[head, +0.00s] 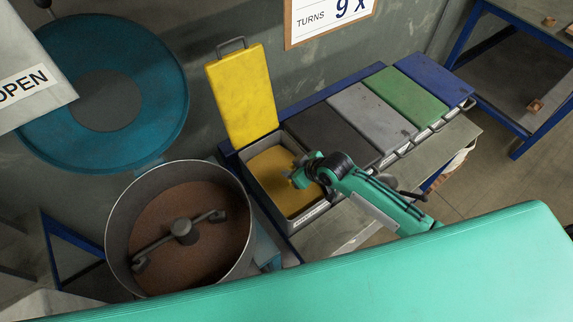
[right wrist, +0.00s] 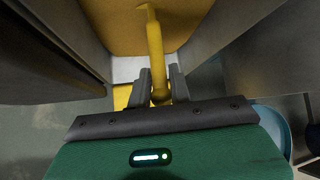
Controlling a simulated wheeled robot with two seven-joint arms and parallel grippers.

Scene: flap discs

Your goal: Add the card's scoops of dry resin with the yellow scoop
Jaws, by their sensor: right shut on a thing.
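My right gripper (head: 300,177) is over the front right of the open bin (head: 290,213), which holds yellow-brown powder (head: 268,165). The bin's yellow lid (head: 240,95) stands raised behind it. In the right wrist view my right gripper (right wrist: 160,90) is shut on the yellow scoop's handle (right wrist: 155,50). The handle runs toward the powder (right wrist: 115,25); the scoop's bowl is not clearly visible. The card (head: 330,18) on the wall is cut off by the top edge; it reads "TURNS 9 x", and no scoop count shows. My left gripper is not in view.
A round metal mixer drum (head: 113,232) with brown powder and a paddle (head: 183,231) stands left of the bin. Its blue-teal ring lid (head: 160,85) is raised behind. Closed bins with black (head: 325,135), grey (head: 370,115), green (head: 407,93) and blue (head: 435,80) lids stand at right.

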